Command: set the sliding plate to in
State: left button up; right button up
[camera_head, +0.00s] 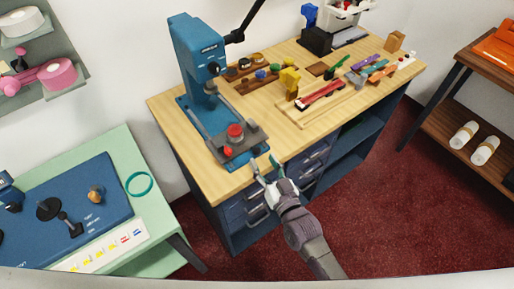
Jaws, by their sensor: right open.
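A blue press (192,50) stands on the near left corner of the wooden workbench. A grey sliding plate (246,149) lies on its base at the front, with a red round piece (235,131) on top and a small red knob (228,151) at its near left. My right gripper (264,165) is open and empty at the bench's front edge, just in front of the plate. I cannot tell whether a fingertip touches the plate. My left gripper is not in view.
The workbench (180,133) holds wooden trays, a yellow piece (289,82) and several small tools to the right of the press. A green table (116,145) with a blue panel (75,195) stands at the left. Drawers (238,213) lie below the bench top near my right gripper.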

aim_at(257, 151)
jog(key=x, duration=0.5)
jog(key=shift+w, duration=0.1)
grip_shut()
